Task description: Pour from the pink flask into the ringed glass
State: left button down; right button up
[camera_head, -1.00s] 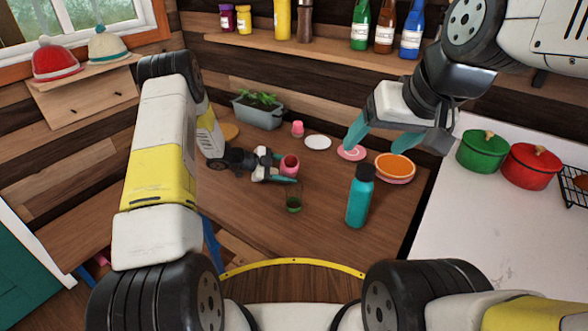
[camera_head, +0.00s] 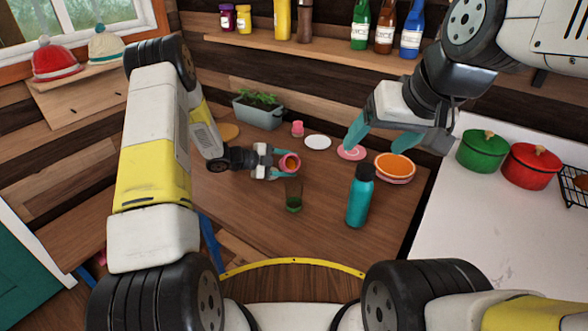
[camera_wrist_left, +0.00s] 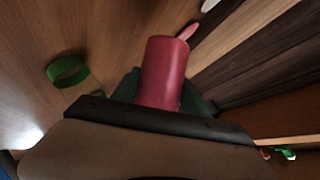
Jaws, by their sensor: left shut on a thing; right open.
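The pink flask (camera_head: 291,160) is in my left gripper (camera_head: 281,164), which is shut on it above the wooden table. Its mouth faces the head camera, showing an orange inside, and it looks tilted. In the left wrist view the flask (camera_wrist_left: 164,72) stands out between the teal fingers. The ringed glass (camera_head: 293,194) is clear with a green band low down and stands just in front of the flask, apart from it. Its green ring (camera_wrist_left: 68,71) shows left of the flask in the wrist view. No stream is visible. My right gripper (camera_head: 380,140) is open and empty.
A teal bottle (camera_head: 360,198) stands right of the glass. An orange bowl (camera_head: 395,166), pink saucer (camera_head: 352,153), white plate (camera_head: 318,142) and small pink piece (camera_head: 297,128) sit farther back. A planter (camera_head: 258,115) is by the wall. The table's front is clear.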

aim_at(289, 155)
pick_arm(q)
jog(key=shift+w+m, duration=0.1)
jog(key=shift+m, duration=0.2)
jog(key=shift+w+r+m+t, duration=0.25)
jog(key=shift+r+m+t, duration=0.8)
jog(key=shift+r, duration=0.2)
dwell(1.2)
jog(key=shift+s+r+m+t+p, duration=0.25)
jog(key=shift+s+r+m+p, duration=0.15)
jog(key=shift+r+m, duration=0.2)
dwell(0.6)
jog(key=shift+s+f+m+t, duration=0.2)
jog(key=shift+m+t, duration=0.2)
jog(key=shift+m, duration=0.35)
dwell(0.7)
jog(key=shift+s+d+r+m+t+h+p, duration=0.1)
jog(key=shift+s+r+m+t+h+p, duration=0.1)
jog(key=shift+r+m+t+h+p, duration=0.25)
jog(key=shift+s+d+r+m+t+h+p, duration=0.1)
jog(key=shift+s+r+m+t+h+p, duration=0.15)
jog(key=shift+r+m, duration=0.4)
dwell(1.5)
